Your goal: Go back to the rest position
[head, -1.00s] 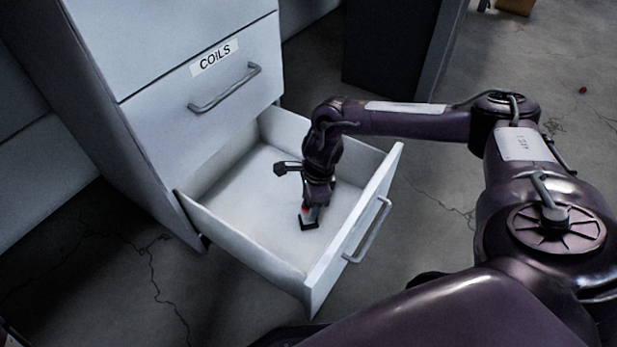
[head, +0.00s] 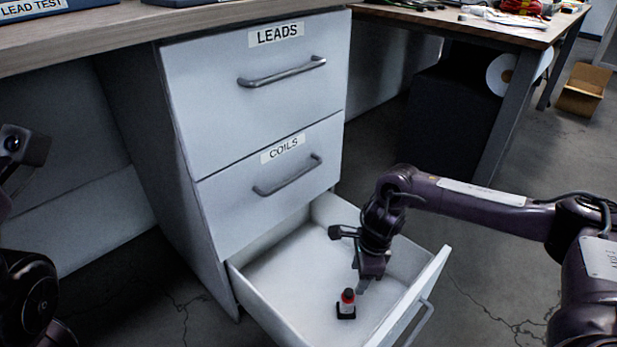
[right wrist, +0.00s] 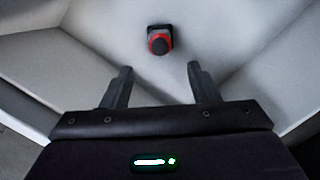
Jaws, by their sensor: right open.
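My right gripper (head: 362,284) is over the open bottom drawer (head: 268,281) in the head view. In the right wrist view its two fingers (right wrist: 158,85) are apart with nothing between them. A small red and black object (head: 347,302) stands on the drawer floor, just below and left of the gripper in the head view. It also shows beyond the fingertips in the right wrist view (right wrist: 159,42), apart from them. Part of my left arm shows at the left edge of the head view; its fingers cannot be made out.
The white cabinet has a COILS drawer (head: 279,171) and a LEADS drawer (head: 257,75), both shut. A wooden worktop (head: 130,32) lies above. A second table (head: 470,27) stands at the back right, with a cardboard box (head: 583,92) on the floor near it.

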